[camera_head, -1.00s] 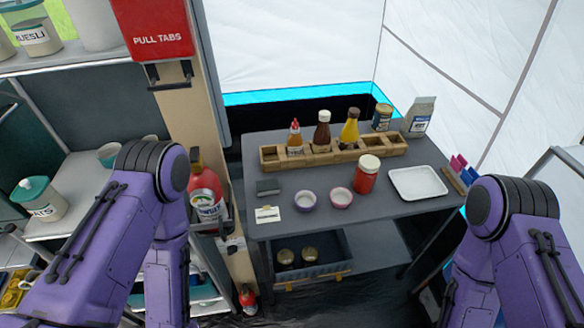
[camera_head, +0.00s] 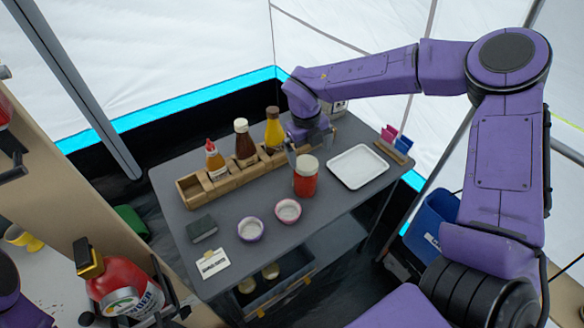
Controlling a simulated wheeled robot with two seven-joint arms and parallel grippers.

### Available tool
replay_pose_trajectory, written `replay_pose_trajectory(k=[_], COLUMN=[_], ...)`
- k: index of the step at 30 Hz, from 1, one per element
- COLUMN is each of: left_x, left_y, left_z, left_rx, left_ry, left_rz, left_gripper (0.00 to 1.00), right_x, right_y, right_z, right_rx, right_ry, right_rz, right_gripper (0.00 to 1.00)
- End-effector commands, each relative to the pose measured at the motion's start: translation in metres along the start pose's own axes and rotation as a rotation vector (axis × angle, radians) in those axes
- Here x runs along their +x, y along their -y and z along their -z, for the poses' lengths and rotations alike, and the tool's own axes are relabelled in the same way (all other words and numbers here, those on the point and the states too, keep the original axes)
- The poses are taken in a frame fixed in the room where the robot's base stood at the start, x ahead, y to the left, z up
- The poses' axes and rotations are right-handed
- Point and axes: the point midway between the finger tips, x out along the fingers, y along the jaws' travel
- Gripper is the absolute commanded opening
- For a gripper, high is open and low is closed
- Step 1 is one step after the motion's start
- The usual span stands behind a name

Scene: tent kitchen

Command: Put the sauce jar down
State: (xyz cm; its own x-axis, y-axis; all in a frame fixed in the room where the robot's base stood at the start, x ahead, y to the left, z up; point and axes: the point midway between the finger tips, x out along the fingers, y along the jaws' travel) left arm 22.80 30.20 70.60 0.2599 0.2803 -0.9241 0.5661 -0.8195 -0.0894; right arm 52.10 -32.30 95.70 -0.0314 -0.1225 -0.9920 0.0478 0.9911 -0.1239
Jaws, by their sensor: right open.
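The sauce jar (camera_head: 305,184), red with a pale lid, stands upright on the grey table between the pink-rimmed bowl and the white tray. My right gripper (camera_head: 309,148) is open, just behind and above the jar in the picture, over the right part of the wooden condiment rack (camera_head: 225,185). One finger shows close to the jar's lid; I cannot tell whether it touches. The gripper and wrist hide the rack's right end. My left gripper is out of view; only a bit of my left arm shows at the lower left edge.
Three bottles stand in the rack. Two small bowls (camera_head: 250,229), a dark block (camera_head: 202,228) and a label card (camera_head: 213,264) lie at the front left. A white tray (camera_head: 358,167) is right of the jar.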

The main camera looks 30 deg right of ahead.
Motion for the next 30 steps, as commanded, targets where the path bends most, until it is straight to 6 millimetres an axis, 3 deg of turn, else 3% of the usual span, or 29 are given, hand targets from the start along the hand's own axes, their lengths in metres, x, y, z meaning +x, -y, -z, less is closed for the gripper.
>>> replay_pose_trajectory(k=[2,4,11,21,29,30], left_x=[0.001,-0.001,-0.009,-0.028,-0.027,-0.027], left_y=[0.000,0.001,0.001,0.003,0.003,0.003], left_z=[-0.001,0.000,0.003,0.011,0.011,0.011], left_rx=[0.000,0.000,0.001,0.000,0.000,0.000], left_ry=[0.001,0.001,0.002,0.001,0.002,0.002], left_rz=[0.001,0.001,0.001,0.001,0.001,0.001], left_gripper=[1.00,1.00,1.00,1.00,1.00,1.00], right_x=[-0.021,-0.021,0.019,0.071,0.078,0.078], right_y=[-0.003,-0.006,-0.015,-0.014,-0.014,-0.014], right_z=[-0.005,-0.006,-0.012,-0.013,-0.013,-0.013], right_rx=[0.080,0.103,0.095,0.095,0.097,0.097], right_ry=[0.012,0.010,0.006,0.004,0.007,0.007], right_rz=[-0.095,-0.127,-0.127,-0.123,-0.124,-0.124], right_gripper=[1.00,1.00,1.00,1.00,1.00,0.90])
